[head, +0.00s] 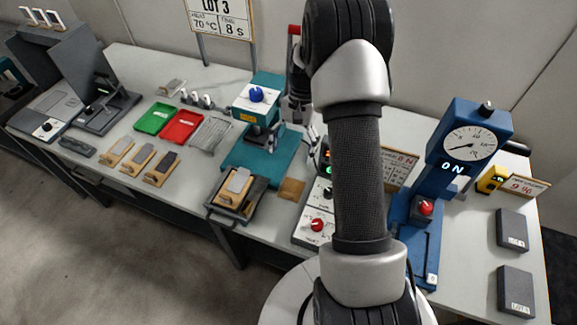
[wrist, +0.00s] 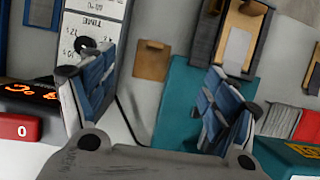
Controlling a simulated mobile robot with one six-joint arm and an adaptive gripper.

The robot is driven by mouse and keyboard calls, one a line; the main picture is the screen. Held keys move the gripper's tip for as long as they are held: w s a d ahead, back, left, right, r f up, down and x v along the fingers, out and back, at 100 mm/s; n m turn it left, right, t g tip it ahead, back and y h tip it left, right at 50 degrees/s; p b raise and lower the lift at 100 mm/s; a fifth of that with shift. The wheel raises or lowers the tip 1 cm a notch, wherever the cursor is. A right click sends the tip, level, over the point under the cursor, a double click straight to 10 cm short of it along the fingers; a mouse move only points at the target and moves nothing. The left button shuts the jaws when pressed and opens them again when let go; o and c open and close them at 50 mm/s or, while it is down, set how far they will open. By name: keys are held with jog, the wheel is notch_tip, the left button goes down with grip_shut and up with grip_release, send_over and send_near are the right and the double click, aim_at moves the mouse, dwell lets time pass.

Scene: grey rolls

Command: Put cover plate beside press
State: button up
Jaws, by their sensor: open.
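The teal press (head: 255,95), with a blue knob, stands mid-table. Its teal base (wrist: 182,85) shows in the wrist view. A light grey plate (head: 238,180) lies on a wooden fixture in a dark tray (head: 213,205) in front of the press; the plate also shows in the wrist view (wrist: 237,48). I cannot tell for sure whether it is the cover plate. A brown square pad (head: 291,189) lies right of the tray. My gripper (wrist: 152,85) is open and empty, fingers spread either side of the pad and teal base. I cannot make it out clearly in the head view.
A control box (head: 316,222) with a red knob stands right of the pad. A blue gauge press (head: 460,150) stands further right near dark blocks (head: 512,230). Green (head: 155,118) and red (head: 183,126) trays and several wooden fixtures (head: 160,168) lie left.

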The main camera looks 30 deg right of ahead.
jog(key=s+a+r+n+t+h, duration=0.1)
jog(key=s+a+r+n+t, duration=0.25)
jog(key=r, duration=0.65)
jog(key=s+a+r+n+h, duration=0.2)
jog(key=s+a+r, duration=0.4)
jog(key=r, duration=0.4)
jog(key=s+a+r+n+t, duration=0.1)
jog(key=s+a+n+t, duration=0.1)
jog(key=s, duration=0.4)
jog(key=s+a+r+n+t, duration=0.2)
jog(key=s+a, duration=0.2)
jog(key=s, duration=0.3)
jog(key=shift+a+n, duration=0.15)
jog(key=shift+n, duration=0.2)
jog(key=shift+r, duration=0.1)
jog(key=shift+f+b, duration=0.25)
jog(key=shift+b, duration=0.05)
